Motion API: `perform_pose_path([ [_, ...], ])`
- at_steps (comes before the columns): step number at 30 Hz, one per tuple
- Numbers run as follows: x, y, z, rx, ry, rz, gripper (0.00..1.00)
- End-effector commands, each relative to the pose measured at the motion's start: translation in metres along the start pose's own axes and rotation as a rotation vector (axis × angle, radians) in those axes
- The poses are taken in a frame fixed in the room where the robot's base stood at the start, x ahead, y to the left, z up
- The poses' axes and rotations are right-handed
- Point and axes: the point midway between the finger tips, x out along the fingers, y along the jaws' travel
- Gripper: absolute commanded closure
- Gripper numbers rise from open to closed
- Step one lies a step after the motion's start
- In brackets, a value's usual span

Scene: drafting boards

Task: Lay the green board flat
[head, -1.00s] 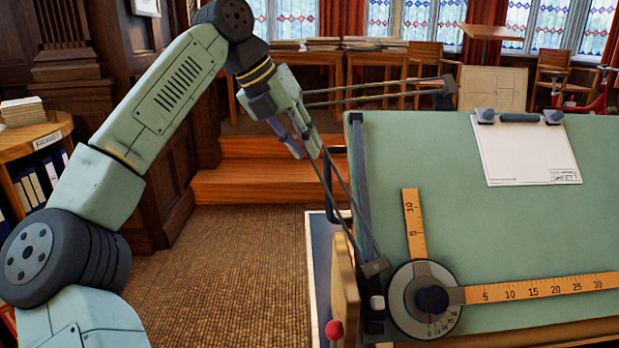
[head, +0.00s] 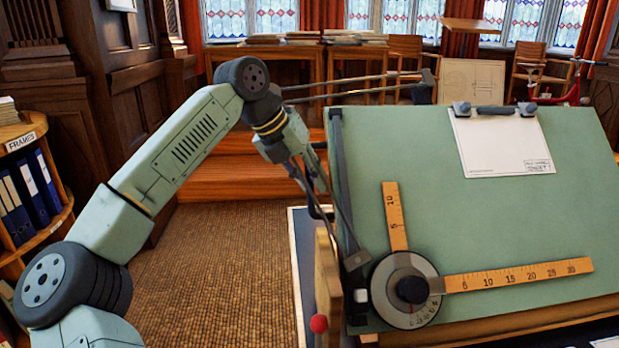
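The green board (head: 480,215) stands tilted, its far edge higher than its near edge, filling the right side of the head view. A sheet (head: 502,142) is clipped near its top. A drafting head with two orange rulers (head: 520,275) lies over its lower left part. My gripper (head: 316,196) points down just left of the board's left edge, by a dark handle (head: 317,213). The fingers overlap the handle in the picture. I cannot tell whether they touch it or how far they are open.
A wooden side piece (head: 327,285) with a red knob (head: 319,323) stands below the board's left edge. Thin linkage rods (head: 350,83) run behind my gripper. A shelf with blue binders (head: 35,190) is at far left. Brown carpet (head: 220,265) is clear between them.

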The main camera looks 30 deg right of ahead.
Motion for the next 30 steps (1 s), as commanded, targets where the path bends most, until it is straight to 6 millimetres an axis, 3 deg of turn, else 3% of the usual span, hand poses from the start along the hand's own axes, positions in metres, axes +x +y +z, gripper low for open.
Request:
perform_pose_path([
  [10, -0.0003, 0.0001, 0.0, 0.0, 0.0, 0.0, 0.99],
  [30, -0.0005, -0.0001, 0.0003, 0.001, 0.0, 0.0, 1.0],
])
